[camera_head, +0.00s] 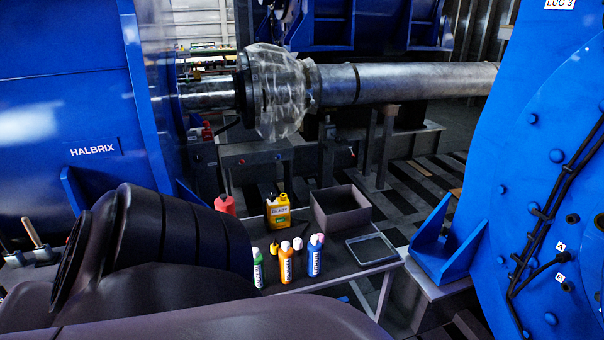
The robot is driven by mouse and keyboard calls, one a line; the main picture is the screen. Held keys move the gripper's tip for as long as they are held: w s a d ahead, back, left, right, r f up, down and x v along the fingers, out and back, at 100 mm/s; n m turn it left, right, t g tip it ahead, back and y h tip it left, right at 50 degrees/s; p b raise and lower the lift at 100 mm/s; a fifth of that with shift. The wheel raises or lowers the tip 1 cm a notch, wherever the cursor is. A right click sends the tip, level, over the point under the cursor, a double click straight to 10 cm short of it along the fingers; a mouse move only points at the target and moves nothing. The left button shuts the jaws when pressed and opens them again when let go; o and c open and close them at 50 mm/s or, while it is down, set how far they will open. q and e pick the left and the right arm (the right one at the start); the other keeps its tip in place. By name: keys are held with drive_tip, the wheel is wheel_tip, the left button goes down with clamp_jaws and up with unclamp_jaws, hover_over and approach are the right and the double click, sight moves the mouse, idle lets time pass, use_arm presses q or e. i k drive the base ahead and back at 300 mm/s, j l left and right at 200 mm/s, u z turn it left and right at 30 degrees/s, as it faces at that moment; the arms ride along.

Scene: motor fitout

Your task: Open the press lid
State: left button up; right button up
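I cannot pick out a press or its lid for certain in the head view. A large blue housing marked HALBRIX (65,110) fills the left side. Another large blue housing (545,180), with bolts, black cables and a LUG 3 label, fills the right side. Dark rounded parts of my own body cover the lower left and bottom and hide what lies behind them. Neither of my grippers shows, so I cannot see what they hold.
A low table (333,276) between the housings carries a yellow jug (278,213), a red container (225,204), several small bottles (286,262), an open dark box (340,210) and a shallow tray (371,249). A thick metal shaft (410,81), partly wrapped in clear film, spans behind it.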

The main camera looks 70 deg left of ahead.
sight(225, 203)
drive_tip(key=i+l+u, duration=0.1)
drive_tip(key=i, duration=0.35)
drive_tip(key=i+l, duration=0.25)
drive_tip(key=i, duration=0.15)
drive_tip(key=u, duration=2.9)
drive_tip(key=l, duration=0.1)
